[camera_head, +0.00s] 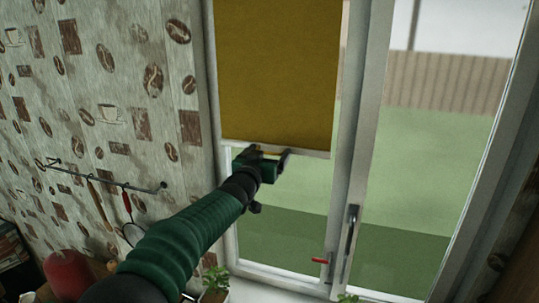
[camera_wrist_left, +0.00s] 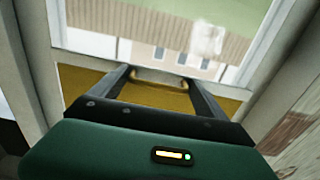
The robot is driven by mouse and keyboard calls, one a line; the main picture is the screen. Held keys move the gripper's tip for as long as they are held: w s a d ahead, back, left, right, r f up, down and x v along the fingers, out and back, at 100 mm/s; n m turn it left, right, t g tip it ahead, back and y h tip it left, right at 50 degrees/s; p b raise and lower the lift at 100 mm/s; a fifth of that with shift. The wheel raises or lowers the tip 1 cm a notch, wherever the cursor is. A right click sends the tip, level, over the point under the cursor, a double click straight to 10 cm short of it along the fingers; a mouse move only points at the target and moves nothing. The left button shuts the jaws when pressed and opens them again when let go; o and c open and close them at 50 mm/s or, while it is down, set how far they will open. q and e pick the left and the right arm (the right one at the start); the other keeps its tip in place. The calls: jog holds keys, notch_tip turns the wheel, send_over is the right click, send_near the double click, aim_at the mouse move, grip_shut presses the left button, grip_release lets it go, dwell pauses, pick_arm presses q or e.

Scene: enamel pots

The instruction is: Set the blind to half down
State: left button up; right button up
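The yellow-brown blind (camera_head: 275,75) hangs over the upper part of the left window pane, and its pale bottom rail (camera_head: 310,154) lies above the pane's middle. My left gripper (camera_head: 268,154) is at this bottom edge, reaching from the lower left. In the left wrist view the gripper's two fingers (camera_wrist_left: 160,84) stand apart, with a small tan handle (camera_wrist_left: 160,73) between their tips; its ends seem to meet both fingers. The blind's cloth (camera_wrist_left: 75,82) shows behind them. The top of the blind is outside the head view. My right gripper is not in view.
A window handle (camera_head: 351,232) sits on the frame right of the blind, with a small red lever (camera_head: 320,261) lower down. A wall rail (camera_head: 105,178) with hanging utensils is at the left. A potted plant (camera_head: 215,284) stands near the sill, below my left arm.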

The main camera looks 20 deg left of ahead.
pick_arm(q)
jog(key=shift+a, duration=0.1)
jog(key=shift+s+f, duration=0.1)
jog(key=s+b, duration=0.5)
jog(key=s, duration=1.1)
jog(key=shift+s+a+b, duration=0.25)
jog(key=shift+b, duration=0.05)
